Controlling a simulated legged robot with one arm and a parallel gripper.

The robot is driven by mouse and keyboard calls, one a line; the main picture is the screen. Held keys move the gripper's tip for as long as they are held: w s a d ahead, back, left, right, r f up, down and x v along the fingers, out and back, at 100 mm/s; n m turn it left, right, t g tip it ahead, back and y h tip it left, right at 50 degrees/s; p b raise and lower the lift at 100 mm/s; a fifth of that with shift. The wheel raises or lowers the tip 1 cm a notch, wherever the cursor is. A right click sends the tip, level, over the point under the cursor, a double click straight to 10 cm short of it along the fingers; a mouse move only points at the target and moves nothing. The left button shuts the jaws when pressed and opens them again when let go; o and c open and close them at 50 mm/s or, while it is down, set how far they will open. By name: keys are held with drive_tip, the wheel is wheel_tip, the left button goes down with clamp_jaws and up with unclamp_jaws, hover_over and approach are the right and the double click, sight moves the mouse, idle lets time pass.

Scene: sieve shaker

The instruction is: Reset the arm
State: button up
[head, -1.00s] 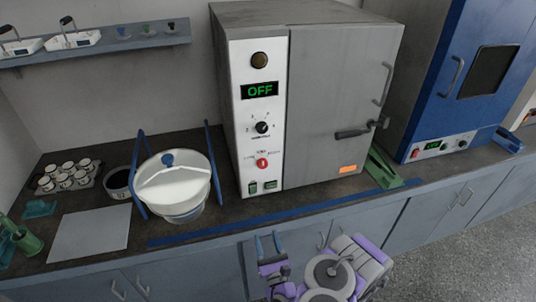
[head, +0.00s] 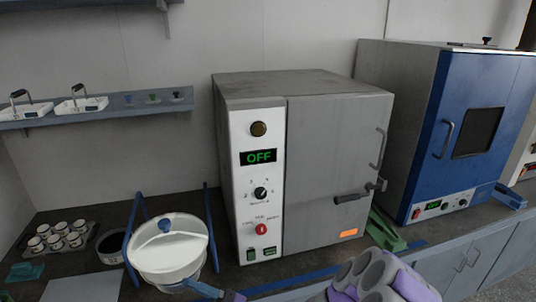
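My arm (head: 378,280), grey and purple, shows folded at the bottom right of centre in the head view. I see nothing held. The shaker has a white round lid, a blue knob and blue side posts. I cannot tell whether the gripper touches it.
A grey oven (head: 335,150) with an OFF display stands shut at the centre. A blue-doored oven (head: 475,135) stands to the right. A tray of several white cups (head: 58,238) and a dark bowl (head: 111,246) are on the left. A shelf (head: 100,115) hangs above.

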drive_tip(key=s+d+r+n+g+h, duration=0.1)
drive_tip(key=s+r+n+g+h, duration=0.1)
drive_tip(key=s+n+g+h, duration=0.85)
drive_tip(key=s+d+f+n+t+h, duration=0.1)
drive_tip(key=s+d+f+h, duration=0.1)
drive_tip(key=s+h, duration=0.15)
drive_tip(key=s+d+f+n+h, duration=0.1)
drive_tip(key=s+d+f+h, duration=0.15)
drive_tip(key=s, duration=0.25)
drive_tip(key=w+d+f+m+t+h, duration=0.1)
drive_tip(key=d+t+h, duration=0.4)
drive_tip(key=d, duration=0.6)
drive_tip(key=w+d+f+m+t+h, duration=0.1)
drive_tip(key=d+f+t+h, duration=0.2)
drive_tip(key=d, duration=0.8)
drive_tip(key=t+h, duration=0.2)
drive_tip(key=t, duration=0.1)
drive_tip(key=shift+w+d+f, duration=0.15)
drive_tip(key=shift+d+f, duration=0.2)
drive_tip(key=shift+d, duration=0.05)
drive_tip(key=shift+m+t+h, duration=0.25)
